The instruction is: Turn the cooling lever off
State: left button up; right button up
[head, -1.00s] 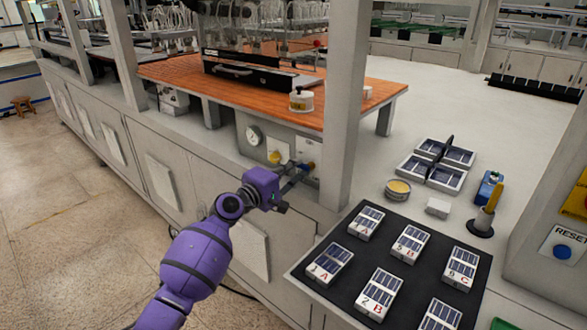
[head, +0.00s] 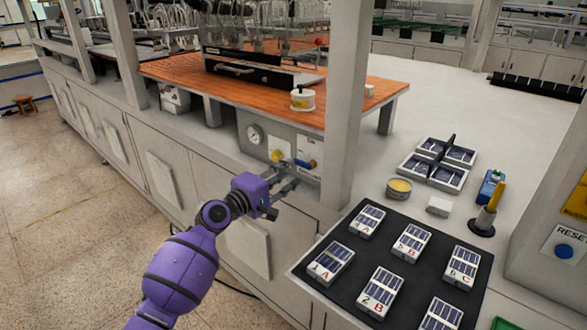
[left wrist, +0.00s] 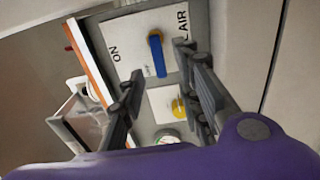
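A blue lever (head: 304,163) on a brass-coloured pivot sits on a white plate on the grey panel under the wooden bench top. In the left wrist view, the lever (left wrist: 160,58) hangs straight down from its pivot, toward the yellow knob and away from the "ON" mark at the plate's left. "AIR" is printed at the plate's right; I take this as the cooling lever. My left gripper (head: 288,174) is open just short of the panel. In the left wrist view, its fingers (left wrist: 158,66) appear on either side of the lever; contact does not show. My right gripper is out of view.
A yellow knob (head: 277,156) and a round gauge (head: 254,134) are on the same panel, left of the lever. A white post (head: 342,110) rises close to its right. A black mat (head: 390,245) with several solar-cell blocks lies on the counter at right.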

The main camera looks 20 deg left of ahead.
pick_arm(q)
jog(key=v, duration=0.8)
jog(key=shift+r, duration=0.1)
jog(key=s+d+f+m+g+y+p, duration=0.35)
jog(key=s+f+m, duration=1)
jog(key=f, duration=0.55)
jog(key=s+d+f+g+p, duration=0.1)
jog(key=s+d+f, duration=0.1)
jog(key=s, duration=0.8)
jog(key=s+d+f+g+y, duration=0.1)
jog(key=s+f, duration=0.4)
jog(key=s, duration=0.6)
jog(key=s+d+f+m+g+y+p, duration=0.1)
jog(key=s+d+f+g, duration=0.2)
jog(key=s, duration=0.8)
jog(key=shift+d+f+p, duration=0.35)
jog(key=shift+d, duration=0.05)
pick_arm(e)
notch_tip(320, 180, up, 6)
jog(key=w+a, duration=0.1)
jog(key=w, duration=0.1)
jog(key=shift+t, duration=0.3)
